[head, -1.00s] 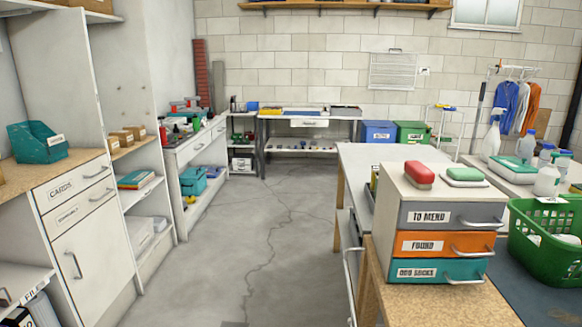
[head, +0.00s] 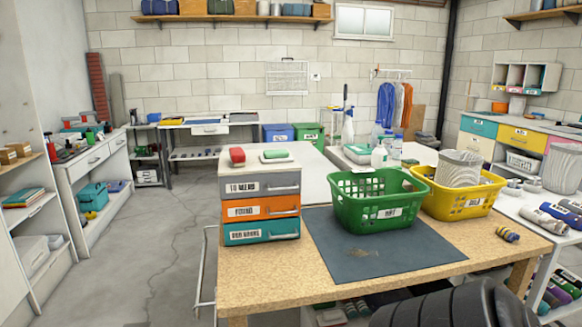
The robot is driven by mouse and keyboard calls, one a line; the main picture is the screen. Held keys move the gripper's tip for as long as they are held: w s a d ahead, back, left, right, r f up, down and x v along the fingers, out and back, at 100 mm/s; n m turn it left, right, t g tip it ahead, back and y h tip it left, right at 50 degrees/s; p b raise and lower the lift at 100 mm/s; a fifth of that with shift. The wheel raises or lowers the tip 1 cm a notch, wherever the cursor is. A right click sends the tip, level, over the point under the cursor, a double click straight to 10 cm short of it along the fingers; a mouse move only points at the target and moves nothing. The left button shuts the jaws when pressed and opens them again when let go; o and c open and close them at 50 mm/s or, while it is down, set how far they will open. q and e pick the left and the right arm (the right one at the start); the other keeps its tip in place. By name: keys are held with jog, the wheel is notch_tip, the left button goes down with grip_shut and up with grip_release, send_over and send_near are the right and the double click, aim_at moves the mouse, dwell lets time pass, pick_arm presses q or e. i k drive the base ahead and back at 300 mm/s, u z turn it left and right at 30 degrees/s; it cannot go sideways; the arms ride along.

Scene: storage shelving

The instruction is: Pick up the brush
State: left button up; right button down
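I cannot make out a brush for certain. Neither of my grippers shows. A dark ribbed shape at the lower right edge hides part of the table's front and looks like a piece of my arm.
The drawer unit stands on a wooden table (head: 250,286) with a dark mat (head: 352,262). A green basket (head: 368,216) and a yellow basket (head: 455,201) stand to its right. A striped roll (head: 507,234) lies near the right edge. Open floor (head: 150,240) is on the left.

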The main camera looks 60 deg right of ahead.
aim_at(238, 155)
jog(key=k, duration=0.45)
jog(key=z, duration=1.35)
